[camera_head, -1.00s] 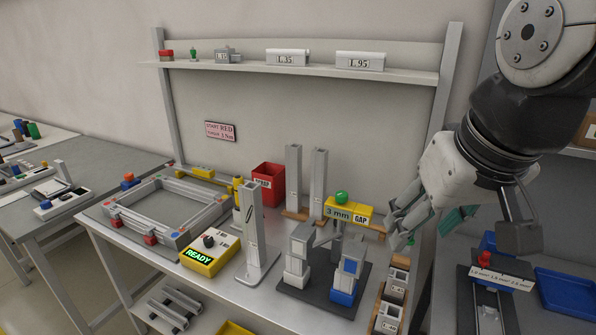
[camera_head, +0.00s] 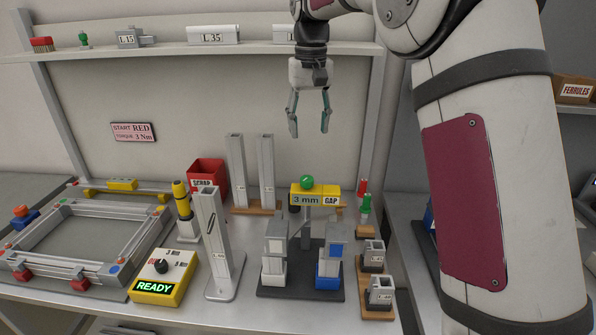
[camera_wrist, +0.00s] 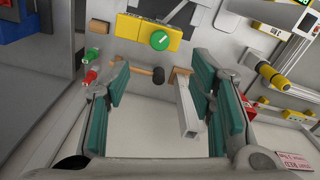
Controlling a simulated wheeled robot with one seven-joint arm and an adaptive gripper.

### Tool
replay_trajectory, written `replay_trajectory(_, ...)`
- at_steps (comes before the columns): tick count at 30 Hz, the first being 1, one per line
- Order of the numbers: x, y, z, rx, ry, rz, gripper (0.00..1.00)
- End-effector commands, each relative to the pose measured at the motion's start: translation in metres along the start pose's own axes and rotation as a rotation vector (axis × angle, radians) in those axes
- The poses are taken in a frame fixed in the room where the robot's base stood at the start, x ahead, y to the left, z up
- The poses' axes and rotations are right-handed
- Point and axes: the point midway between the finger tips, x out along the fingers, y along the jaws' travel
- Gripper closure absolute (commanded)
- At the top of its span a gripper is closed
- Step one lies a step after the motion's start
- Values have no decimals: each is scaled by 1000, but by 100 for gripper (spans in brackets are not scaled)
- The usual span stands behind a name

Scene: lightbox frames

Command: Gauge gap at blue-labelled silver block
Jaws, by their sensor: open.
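The silver block with a blue label (camera_head: 337,249) stands upright in a blue holder (camera_head: 328,276) on a dark base plate (camera_head: 300,290). A second silver block (camera_head: 276,245) with a pale label stands to its left. The yellow 3 mm gap gauge (camera_head: 330,194) with a green knob (camera_head: 307,182) rests on a stand behind them. The gauge also shows at the top of the wrist view (camera_wrist: 133,30). My gripper (camera_head: 310,133) is open and empty, pointing down, high above the gauge in front of the back panel.
Two tall silver posts (camera_head: 266,170) on a wooden base stand back left of the gauge. Red and green handled tools (camera_head: 364,203) and small silver blocks (camera_head: 374,256) are to the right.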

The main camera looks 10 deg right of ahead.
Motion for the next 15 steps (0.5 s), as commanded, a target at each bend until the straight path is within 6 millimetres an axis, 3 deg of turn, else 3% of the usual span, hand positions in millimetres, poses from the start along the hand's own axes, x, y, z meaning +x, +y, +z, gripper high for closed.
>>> replay_trajectory(8,18,0,-10,3,-20,1,50)
replay_trajectory(15,59,0,-8,3,-22,1,50)
